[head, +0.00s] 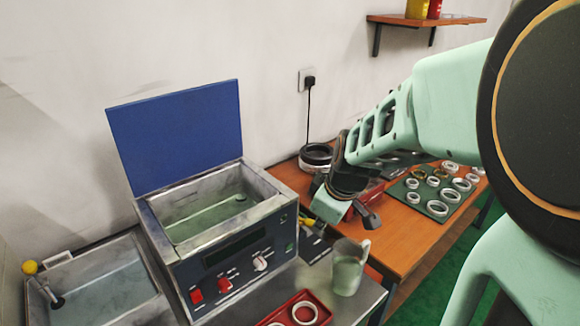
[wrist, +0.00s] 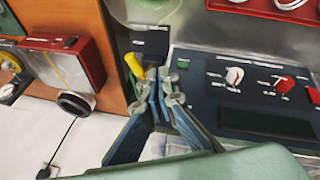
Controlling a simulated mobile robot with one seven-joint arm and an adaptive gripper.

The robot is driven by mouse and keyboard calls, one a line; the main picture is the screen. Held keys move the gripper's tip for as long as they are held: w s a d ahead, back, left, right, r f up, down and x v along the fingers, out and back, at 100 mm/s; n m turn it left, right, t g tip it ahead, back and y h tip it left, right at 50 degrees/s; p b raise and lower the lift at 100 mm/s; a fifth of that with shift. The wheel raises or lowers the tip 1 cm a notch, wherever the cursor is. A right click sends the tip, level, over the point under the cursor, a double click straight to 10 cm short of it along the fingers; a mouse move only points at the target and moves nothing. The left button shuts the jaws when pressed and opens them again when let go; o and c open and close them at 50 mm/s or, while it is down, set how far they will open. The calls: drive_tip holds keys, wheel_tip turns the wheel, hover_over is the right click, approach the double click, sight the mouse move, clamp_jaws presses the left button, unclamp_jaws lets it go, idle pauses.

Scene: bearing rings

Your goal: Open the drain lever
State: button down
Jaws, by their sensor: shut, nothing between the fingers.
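A yellow handle (wrist: 133,64), which looks like the drain lever, stands beside the end of the cleaner in the wrist view. It also shows as a small yellow piece (head: 304,221) at the cleaner's right side in the head view. My gripper (wrist: 158,75) is shut and empty, its fingertips close beside the yellow handle. I cannot tell whether they touch it. In the head view my gripper's fingers are mostly hidden behind its green body. The blue-fronted cleaner (head: 240,250) has its lid (head: 178,135) up and liquid in its tank.
A beaker (head: 347,270) and a red tray (head: 270,320) with rings stand in front of the cleaner. A green mat (head: 412,210) with several rings lies on the wooden table. A basin (head: 100,285) with a yellow ball is at left.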

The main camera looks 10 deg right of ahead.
drive_tip(key=shift+w+a+r+t, duration=0.2)
drive_tip(key=shift+w+r, duration=0.05)
drive_tip(key=shift+w, duration=0.25)
drive_tip(key=shift+w+a+r+t, duration=0.2)
drive_tip(key=shift+w, duration=0.3)
drive_tip(key=shift+f, duration=0.1)
drive_tip(key=b, duration=0.3)
approach(306, 222)
wheel_tip(306, 222, down, 4)
drive_tip(key=s, duration=0.2)
drive_tip(key=w+f, duration=0.1)
drive_tip(key=w+d+f, duration=0.1)
drive_tip(key=w, duration=0.1)
drive_tip(key=shift+w, duration=0.1)
drive_tip(key=shift+f+b, duration=0.1)
drive_tip(key=shift+b, duration=0.45)
drive_tip(key=shift+w+d+n+b, duration=0.15)
drive_tip(key=shift+n+b, duration=0.15)
drive_tip(key=shift+b, duration=0.3)
